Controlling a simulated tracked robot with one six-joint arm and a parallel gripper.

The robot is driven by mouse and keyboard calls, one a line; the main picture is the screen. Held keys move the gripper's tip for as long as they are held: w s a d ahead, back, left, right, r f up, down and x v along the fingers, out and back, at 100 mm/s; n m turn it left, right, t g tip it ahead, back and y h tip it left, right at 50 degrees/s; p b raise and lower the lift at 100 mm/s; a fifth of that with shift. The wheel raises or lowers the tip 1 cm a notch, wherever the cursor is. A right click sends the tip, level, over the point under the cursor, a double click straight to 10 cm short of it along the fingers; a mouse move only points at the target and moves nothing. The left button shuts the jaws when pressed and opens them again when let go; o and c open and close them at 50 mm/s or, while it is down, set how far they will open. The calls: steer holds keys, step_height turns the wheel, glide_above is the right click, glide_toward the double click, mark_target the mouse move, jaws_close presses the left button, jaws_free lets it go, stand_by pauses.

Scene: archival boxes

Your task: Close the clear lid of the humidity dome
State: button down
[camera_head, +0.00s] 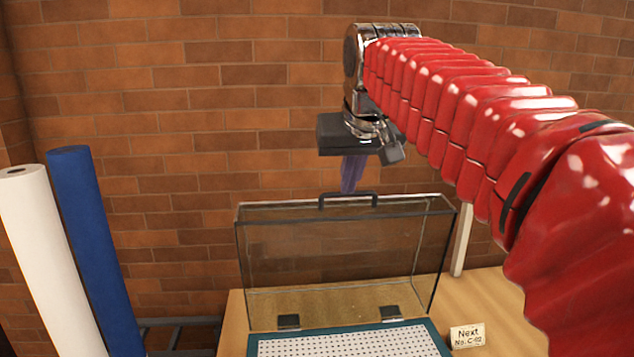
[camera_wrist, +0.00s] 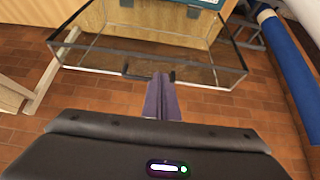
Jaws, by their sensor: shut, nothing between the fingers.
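The humidity dome's clear lid (camera_head: 335,255) stands open and upright, a dark-edged transparent box shape above the back of the base. Two dark hinges (camera_head: 289,324) show at its lower edge. A black handle (camera_head: 349,196) sits on its top edge. The lid also shows in the wrist view (camera_wrist: 90,58). The teal-rimmed base (camera_head: 433,334) holds a white perforated sheet and is cut off by the frame. My gripper (camera_head: 350,190) is shut and empty, its purple fingers pointing down at the handle, seemingly on its wall side. In the wrist view the fingertips (camera_wrist: 161,76) overlap the handle; I cannot tell whether they touch.
The wooden table (camera_head: 500,300) carries a small card (camera_head: 467,336) right of the base. A pale post (camera_head: 461,240) stands behind. White (camera_head: 45,250) and blue (camera_head: 95,245) rolls stand at the left. A brick wall (camera_head: 200,120) is close behind my gripper.

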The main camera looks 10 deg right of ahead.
step_height(320, 180, up, 5)
glide_above(330, 193)
steer(key=s, duration=0.2)
steer(key=shift+r+t, duration=0.15)
steer(key=shift+t, duration=0.15)
steer(key=shift+w, duration=0.1)
steer(key=x, duration=0.9)
steer(key=shift+f, duration=0.3)
steer(key=shift+w+f, duration=0.1)
steer(key=shift+f, duration=0.1)
steer(key=shift+s+f, duration=0.3)
steer(key=shift+s, duration=0.6)
steer(key=shift+s+f, duration=0.3)
steer(key=shift+s, duration=0.6)
steer(key=shift+s, duration=0.2)
